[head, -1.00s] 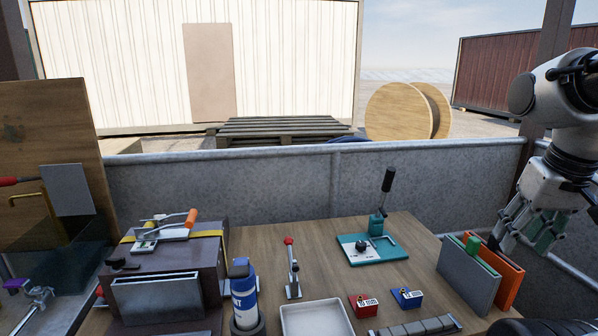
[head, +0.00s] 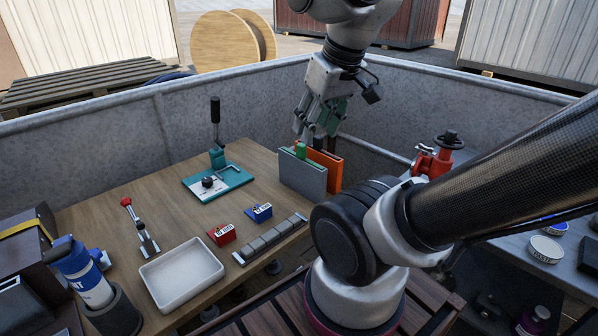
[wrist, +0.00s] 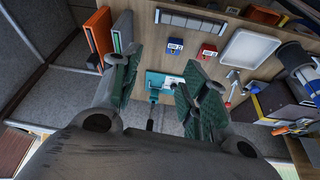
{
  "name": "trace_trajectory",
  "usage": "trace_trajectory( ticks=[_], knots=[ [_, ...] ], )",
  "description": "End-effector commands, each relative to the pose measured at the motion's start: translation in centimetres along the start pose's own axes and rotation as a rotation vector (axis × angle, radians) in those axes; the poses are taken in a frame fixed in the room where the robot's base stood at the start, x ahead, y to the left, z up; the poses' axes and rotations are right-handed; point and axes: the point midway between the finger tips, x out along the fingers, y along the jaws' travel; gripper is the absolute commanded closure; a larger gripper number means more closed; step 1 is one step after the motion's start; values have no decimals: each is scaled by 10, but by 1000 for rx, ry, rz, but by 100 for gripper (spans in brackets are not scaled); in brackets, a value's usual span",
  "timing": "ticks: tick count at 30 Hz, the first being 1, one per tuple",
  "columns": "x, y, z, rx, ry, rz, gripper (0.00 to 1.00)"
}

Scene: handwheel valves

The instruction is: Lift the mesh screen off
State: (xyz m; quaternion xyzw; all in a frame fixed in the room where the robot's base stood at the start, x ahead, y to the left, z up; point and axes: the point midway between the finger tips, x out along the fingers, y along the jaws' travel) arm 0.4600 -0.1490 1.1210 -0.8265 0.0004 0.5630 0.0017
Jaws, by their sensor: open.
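I cannot make out a mesh screen in the head view now, nor in the wrist view. My gripper (head: 316,122) hangs fingers-down at the far right of the wooden bench, just behind or above the grey and orange upright panels in the head view; I cannot tell the exact gap. In the wrist view my gripper (wrist: 160,85) has its two green-padded fingers spread apart with nothing between them. Beyond them lies the teal base with a lever (wrist: 162,85).
The bench holds a teal lever fixture (head: 218,180), a white tray (head: 182,272), a red block (head: 222,234), a blue block (head: 260,212), grey panel (head: 302,178) and orange panel (head: 328,168). A red valve (head: 433,160) stands right. A metal wall (head: 130,140) runs behind.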

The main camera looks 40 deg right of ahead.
Motion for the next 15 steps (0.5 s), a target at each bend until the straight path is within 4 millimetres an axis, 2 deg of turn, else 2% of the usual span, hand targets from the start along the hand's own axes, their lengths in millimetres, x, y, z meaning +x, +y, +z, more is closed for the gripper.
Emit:
trace_trajectory(
  ticks=[10, 11, 12, 15],
  knots=[
    [0, 0, 0, 0, 0, 0, 56],
    [0, 0, 0, 0, 0, 0, 52],
    [0, 1, 0, 4, 0, 1, 52],
    [8, 5, 2, 24, -40, 9, 52]
  ],
)
